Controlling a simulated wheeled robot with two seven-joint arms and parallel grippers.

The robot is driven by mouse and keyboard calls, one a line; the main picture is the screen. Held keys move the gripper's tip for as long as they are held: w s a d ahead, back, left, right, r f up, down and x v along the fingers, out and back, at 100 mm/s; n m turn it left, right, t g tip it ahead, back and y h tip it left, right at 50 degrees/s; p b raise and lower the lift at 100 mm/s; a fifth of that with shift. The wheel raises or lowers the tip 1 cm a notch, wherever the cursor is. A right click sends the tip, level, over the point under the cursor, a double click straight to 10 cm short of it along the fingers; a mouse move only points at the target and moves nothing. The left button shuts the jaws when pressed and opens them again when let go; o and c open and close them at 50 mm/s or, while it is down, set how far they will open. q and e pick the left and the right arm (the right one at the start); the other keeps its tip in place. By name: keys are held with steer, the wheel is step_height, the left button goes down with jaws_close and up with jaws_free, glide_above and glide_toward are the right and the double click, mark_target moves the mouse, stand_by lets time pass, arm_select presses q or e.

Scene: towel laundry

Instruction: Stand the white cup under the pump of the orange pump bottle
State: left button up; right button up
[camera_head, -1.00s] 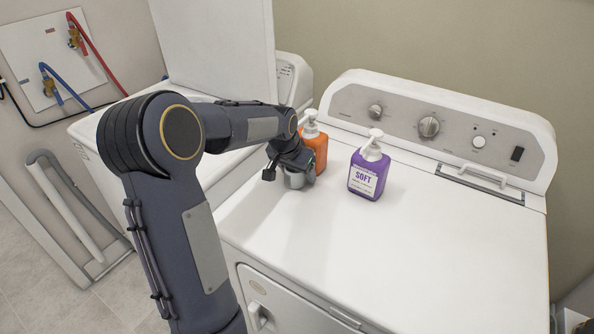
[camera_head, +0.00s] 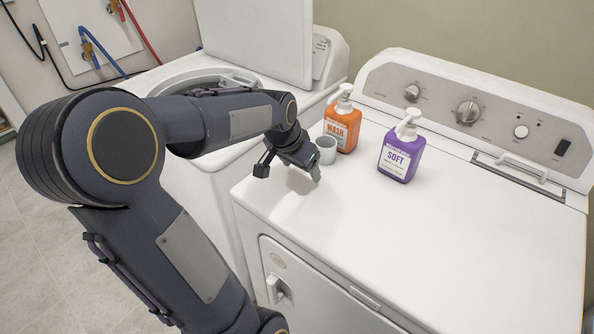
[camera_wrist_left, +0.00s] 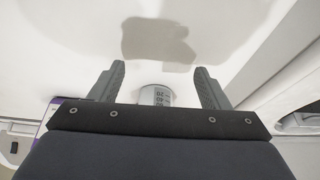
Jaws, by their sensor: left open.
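The orange pump bottle (camera_head: 341,128) stands upright near the back left of the right-hand machine's top, its spout pointing left and forward. The small white cup (camera_head: 327,150) stands upright just in front of it, roughly below the spout. Fingers partly overlap the cup in the head view, so the exact alignment is unclear. My left gripper (camera_head: 312,164) is open in front of the cup. In the left wrist view the spread fingers (camera_wrist_left: 157,68) have bare white surface between their tips. A pale object with grey markings is partly hidden lower down. My right gripper is not in view.
A purple pump bottle (camera_head: 401,152) stands right of the orange one. The control panel (camera_head: 470,105) rises behind. The white machine top (camera_head: 430,235) is clear at the front and right. A raised lid stands over the left machine.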

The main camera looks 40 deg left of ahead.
arm_select(q)
steer(key=shift+s, duration=0.45)
steer(key=s+d, duration=0.2)
steer(key=d, duration=0.1)
steer(key=s+d+r+h, duration=0.1)
steer(key=s+d, duration=0.1)
steer(key=d, duration=0.2)
steer(key=s+d+r+t+h, duration=0.1)
steer(key=s+d, duration=0.1)
steer(key=d, duration=0.2)
steer(key=shift+s+d, duration=0.25)
steer(key=shift+s, duration=0.1)
steer(key=s+d+f+h, duration=0.2)
steer(key=s+d, duration=0.5)
steer(key=d, duration=0.1)
steer(key=shift+s+d+n, duration=0.25)
steer(key=shift+n, duration=0.05)
